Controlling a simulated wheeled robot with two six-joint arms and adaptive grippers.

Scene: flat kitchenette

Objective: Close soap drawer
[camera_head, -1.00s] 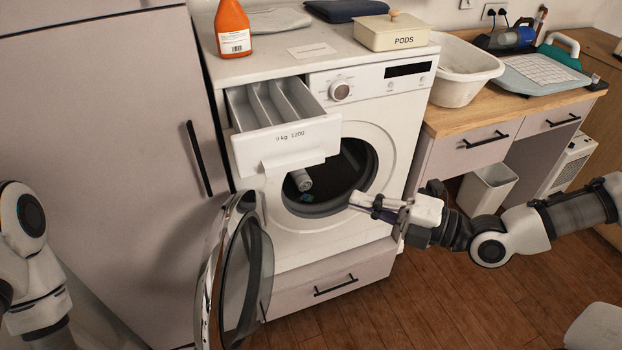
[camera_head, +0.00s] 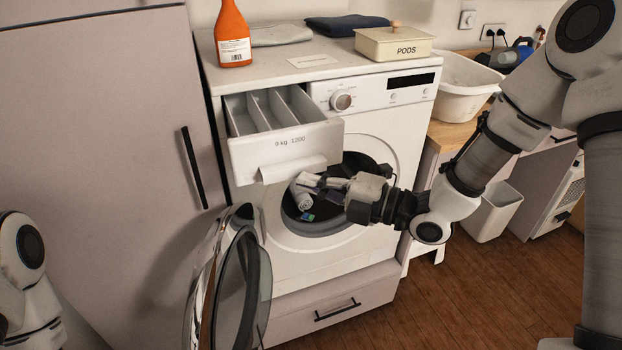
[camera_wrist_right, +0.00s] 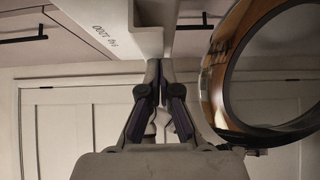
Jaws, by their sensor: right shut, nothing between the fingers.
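The white soap drawer (camera_head: 285,145) of the washing machine (camera_head: 385,125) is pulled out, its compartments showing empty from above. It also shows at the top of the right wrist view (camera_wrist_right: 95,25). A projecting handle lip (camera_head: 292,168) sits low on its front. My right gripper (camera_head: 308,182) is shut and empty, just below and right of the lip in the head view. In the wrist view its fingertips (camera_wrist_right: 160,68) are close to the drawer; I cannot tell whether they touch it. Only part of my left arm shows at the left edge; its gripper is out of view.
The round washer door (camera_head: 235,285) stands open below the drawer; it also shows in the wrist view (camera_wrist_right: 218,75). An orange bottle (camera_head: 232,35) and a PODS box (camera_head: 395,42) stand on top. A tall cabinet (camera_head: 95,150) is close on the left.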

